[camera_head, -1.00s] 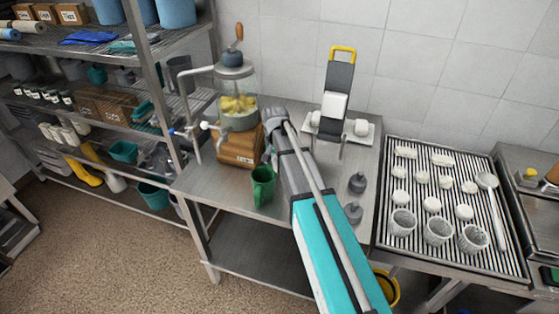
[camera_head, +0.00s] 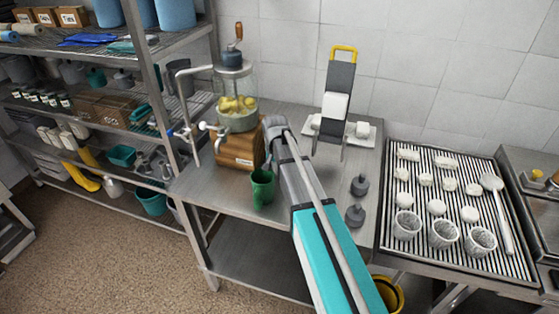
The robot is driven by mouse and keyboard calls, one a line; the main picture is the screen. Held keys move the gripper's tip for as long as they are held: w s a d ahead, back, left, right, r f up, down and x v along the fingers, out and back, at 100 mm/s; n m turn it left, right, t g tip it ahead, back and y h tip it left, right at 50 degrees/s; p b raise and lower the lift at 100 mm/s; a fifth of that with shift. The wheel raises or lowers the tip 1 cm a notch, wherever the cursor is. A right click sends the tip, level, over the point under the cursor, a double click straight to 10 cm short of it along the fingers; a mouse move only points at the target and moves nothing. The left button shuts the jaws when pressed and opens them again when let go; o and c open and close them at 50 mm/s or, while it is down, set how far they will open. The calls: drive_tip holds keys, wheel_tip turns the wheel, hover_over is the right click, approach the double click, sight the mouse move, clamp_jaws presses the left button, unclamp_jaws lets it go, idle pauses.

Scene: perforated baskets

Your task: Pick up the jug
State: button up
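The green jug (camera_head: 262,189) stands upright on the steel table (camera_head: 222,190), near its front edge and in front of the wooden base of the glass dispenser. My arm reaches in from the lower right, and its wrist is just above and behind the jug. A small dark part of my gripper (camera_head: 269,152) shows below the wrist, close to the jug's rim. The fingers are mostly hidden, so I cannot tell whether they are open or touch the jug.
The dispenser (camera_head: 236,102) with yellow contents and taps stands close behind the jug. A dark stand with a yellow handle (camera_head: 338,90) is at the back. A ribbed tray (camera_head: 450,274) with white cups is at right.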

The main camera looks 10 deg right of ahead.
drive_tip(key=shift+c, duration=0.2)
clamp_jaws()
drive_tip(key=shift+r, duration=0.1)
idle(0.4)
drive_tip(key=shift+r+p, duration=0.9)
drive_tip(key=shift+p, duration=0.15)
drive_tip(key=s+r+p, duration=1.1)
drive_tip(key=s, duration=0.3)
drive_tip(key=shift+d, duration=0.2)
